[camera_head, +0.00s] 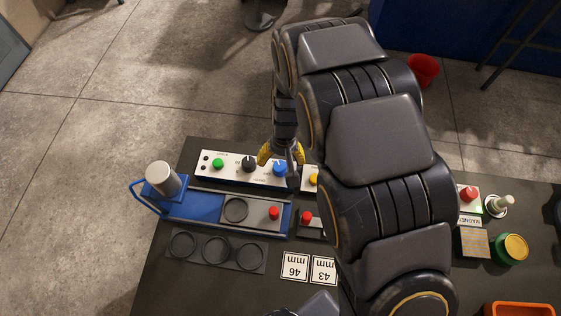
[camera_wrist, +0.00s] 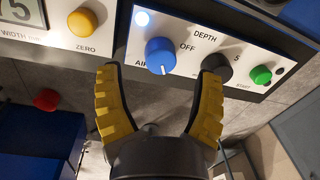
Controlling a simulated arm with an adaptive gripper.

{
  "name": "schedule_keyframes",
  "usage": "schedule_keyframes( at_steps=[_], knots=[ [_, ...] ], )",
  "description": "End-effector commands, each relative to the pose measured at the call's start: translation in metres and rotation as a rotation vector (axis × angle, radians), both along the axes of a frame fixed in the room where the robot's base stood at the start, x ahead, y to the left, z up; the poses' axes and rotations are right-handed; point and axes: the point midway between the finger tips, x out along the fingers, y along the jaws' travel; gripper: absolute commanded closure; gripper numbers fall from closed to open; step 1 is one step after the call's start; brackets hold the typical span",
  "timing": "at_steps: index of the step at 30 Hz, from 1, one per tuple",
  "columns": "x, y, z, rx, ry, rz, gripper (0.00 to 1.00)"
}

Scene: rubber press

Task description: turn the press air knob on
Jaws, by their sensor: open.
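The blue air knob (camera_wrist: 160,55) is on the white press panel (camera_wrist: 205,22), with AIR and OFF printed around it. Its white pointer line points toward the bottom of the wrist view. A small lamp (camera_wrist: 142,19) beside the knob glows bluish white. My gripper (camera_wrist: 158,74) is open and empty, its yellow fingers spread to the left and right of the knob, with a gap showing on both sides. In the head view, the blue knob (camera_head: 280,169) sits just in front of my gripper (camera_head: 281,161); whether the fingertips reach past its face I cannot tell.
A black depth knob (camera_wrist: 217,68) and a green start button (camera_wrist: 261,75) are close to the right finger. A yellow zero button (camera_wrist: 82,22) and a red button (camera_wrist: 46,99) are on the left. The blue press (camera_head: 182,206) stands in front of the panel. My arm hides part of the table.

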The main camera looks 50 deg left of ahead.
Motion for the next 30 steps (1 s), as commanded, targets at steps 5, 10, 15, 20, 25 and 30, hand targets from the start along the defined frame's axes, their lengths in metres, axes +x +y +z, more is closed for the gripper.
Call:
schedule_keyframes(
  at_steps=[5, 10, 15, 20, 25, 30],
  knots=[
    [0.003, 0.000, 0.041, 0.006, -0.004, 0.000, 0.34],
    [0.005, -0.001, 0.071, 0.005, -0.003, -0.001, 0.34],
    [0.005, -0.002, 0.086, 0.003, -0.002, -0.001, 0.34],
    [0.005, -0.003, 0.089, 0.002, -0.001, -0.001, 0.34],
    [0.005, -0.003, 0.089, 0.002, -0.001, -0.001, 0.34],
    [0.005, -0.003, 0.088, 0.002, -0.001, -0.001, 0.34]
  ],
)
